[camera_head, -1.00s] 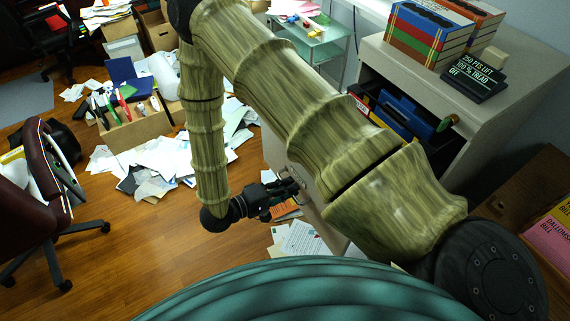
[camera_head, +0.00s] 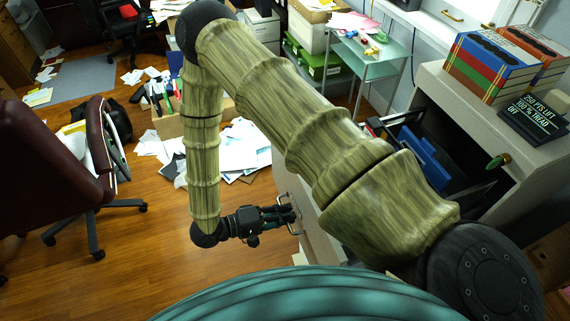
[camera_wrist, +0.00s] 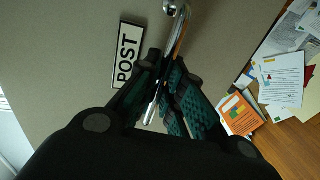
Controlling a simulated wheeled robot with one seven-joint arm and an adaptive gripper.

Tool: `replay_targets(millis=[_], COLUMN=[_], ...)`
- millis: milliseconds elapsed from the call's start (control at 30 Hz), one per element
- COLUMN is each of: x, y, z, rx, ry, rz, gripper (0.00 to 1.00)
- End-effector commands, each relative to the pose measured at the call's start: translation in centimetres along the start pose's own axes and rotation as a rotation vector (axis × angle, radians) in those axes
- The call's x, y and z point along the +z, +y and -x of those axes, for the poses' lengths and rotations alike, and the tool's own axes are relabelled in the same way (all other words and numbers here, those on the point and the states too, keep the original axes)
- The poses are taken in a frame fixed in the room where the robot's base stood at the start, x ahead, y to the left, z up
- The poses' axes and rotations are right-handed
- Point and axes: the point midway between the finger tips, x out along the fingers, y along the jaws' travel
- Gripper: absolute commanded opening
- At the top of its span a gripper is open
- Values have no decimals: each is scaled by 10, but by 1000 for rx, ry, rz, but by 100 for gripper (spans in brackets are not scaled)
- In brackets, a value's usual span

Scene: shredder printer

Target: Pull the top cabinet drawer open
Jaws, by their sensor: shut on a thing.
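The grey cabinet (camera_head: 442,86) stands at the right in the head view. Its top drawer is out, with blue folders (camera_head: 432,165) showing inside; my arm hides much of it. The drawer front (camera_head: 284,178) faces left, and it fills much of the wrist view (camera_wrist: 75,65) with a white "POST" label (camera_wrist: 127,55). A chrome bar handle (camera_wrist: 178,35) runs between my fingers. My gripper (camera_head: 288,215) is shut on this handle, and the wrist view shows its fingertips (camera_wrist: 164,72) on either side of the bar.
Striped boxes (camera_head: 497,65) and a black sign (camera_head: 535,118) stand on the cabinet. Papers (camera_head: 240,145) litter the floor, also beside the drawer front (camera_wrist: 285,70). A maroon office chair (camera_head: 55,150) is at the left. The wooden floor (camera_head: 150,240) before the drawer is fairly clear.

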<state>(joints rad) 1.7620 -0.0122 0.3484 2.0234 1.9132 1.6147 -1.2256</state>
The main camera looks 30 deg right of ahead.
Motion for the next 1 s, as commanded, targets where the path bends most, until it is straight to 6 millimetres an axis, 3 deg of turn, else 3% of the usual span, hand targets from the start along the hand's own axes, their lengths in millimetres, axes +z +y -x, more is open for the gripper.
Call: replay_targets(millis=[400, 433, 533, 867, 1000], x=[0, 0, 0, 0, 0], y=[0, 0, 0, 0, 0], z=[1, 1, 1, 2, 11], rx=[0, 0, 0, 0, -1], ry=[-3, -3, -3, -2, -2], rz=[-1, -1, -1, 0, -1], gripper=[0, 14, 32, 32, 32])
